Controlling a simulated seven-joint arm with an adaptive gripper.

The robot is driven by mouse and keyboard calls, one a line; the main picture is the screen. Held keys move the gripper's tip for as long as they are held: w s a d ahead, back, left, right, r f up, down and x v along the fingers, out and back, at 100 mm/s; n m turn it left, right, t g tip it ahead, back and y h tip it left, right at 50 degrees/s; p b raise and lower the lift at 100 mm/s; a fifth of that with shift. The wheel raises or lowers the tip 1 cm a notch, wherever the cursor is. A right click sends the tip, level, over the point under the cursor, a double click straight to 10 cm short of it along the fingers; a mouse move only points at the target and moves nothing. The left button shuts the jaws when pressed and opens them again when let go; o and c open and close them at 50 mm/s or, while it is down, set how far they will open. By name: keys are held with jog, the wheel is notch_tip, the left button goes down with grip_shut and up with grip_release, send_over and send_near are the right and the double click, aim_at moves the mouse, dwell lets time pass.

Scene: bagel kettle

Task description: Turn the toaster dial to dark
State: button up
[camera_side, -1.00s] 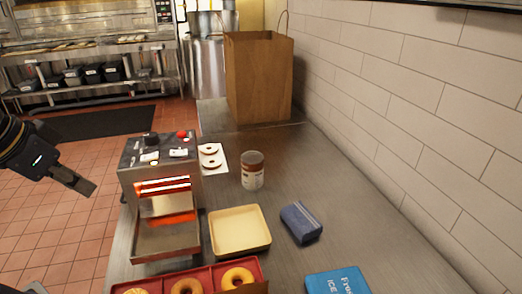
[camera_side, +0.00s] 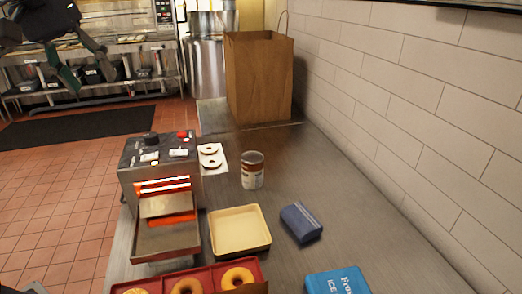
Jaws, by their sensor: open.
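The toaster (camera_side: 160,170) stands at the left edge of the steel counter, its slot glowing orange above a sloped metal tray. On its top panel are a black dial (camera_side: 151,139), a red knob (camera_side: 182,134) and small white labels, too small to read. The dial's setting cannot be told. My gripper (camera_side: 93,76) is at the upper left, open and empty, pointing down. It is well above and to the left of the toaster, apart from the dial.
Right of the toaster are a card with bagels (camera_side: 212,157), a can (camera_side: 252,170), a cream tray (camera_side: 240,231) and a blue cloth bundle (camera_side: 301,222). A red doughnut tray (camera_side: 211,277) and blue box (camera_side: 337,283) are in front. A paper bag (camera_side: 259,76) stands behind.

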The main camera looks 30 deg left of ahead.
jog(key=shift+o, duration=0.3)
jog(key=w+a+r+n+g, duration=0.1)
jog(key=w+a+r+n, duration=0.1)
jog(key=w, duration=0.5)
jog(key=shift+w+a+n, duration=0.35)
jog(key=shift+a+n, duration=0.15)
jog(key=shift+a, duration=0.7)
jog(key=n+g, duration=0.2)
send_over(149, 134)
jog(key=s, duration=0.1)
notch_tip(149, 134, down, 8)
jog(key=f, duration=1)
jog(key=w+f, duration=0.1)
jog(key=f, duration=0.5)
jog(key=shift+d, duration=0.15)
jog(key=shift+c, duration=0.4)
jog(key=c, duration=1.1)
jog(key=shift+o, duration=0.2)
